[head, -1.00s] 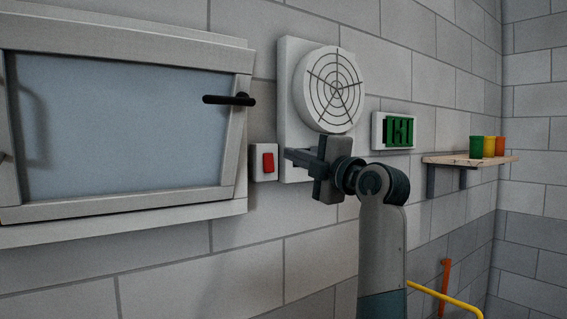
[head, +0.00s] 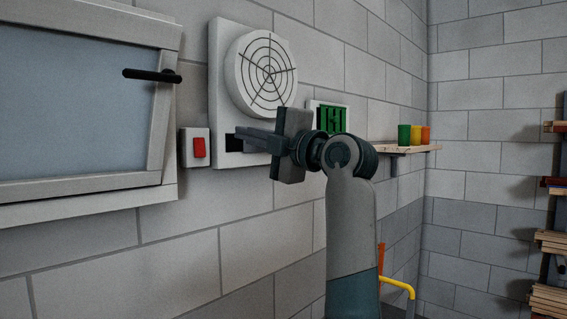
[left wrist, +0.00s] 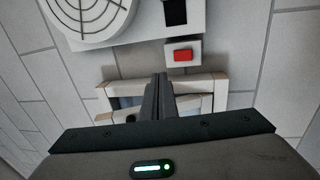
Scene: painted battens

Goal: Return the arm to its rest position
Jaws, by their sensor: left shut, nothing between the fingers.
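My left gripper (head: 243,137) is in front of the wall fan's white panel, its fingers pointing left toward the red rocker switch (head: 199,147) on its white box. The fingers are shut with nothing between them. In the left wrist view the shut fingers (left wrist: 160,78) point toward the window frame, and the red switch (left wrist: 183,55) shows just above and to the right of the tips. The gripper looks apart from the switch. My right gripper is in neither view.
The round fan grille (head: 262,75) is above my gripper. A window (head: 80,95) with a black handle (head: 152,76) is at left. A green sign (head: 332,118) and a shelf (head: 402,149) with coloured cups are right. Stacked boards (head: 549,270) stand at far right.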

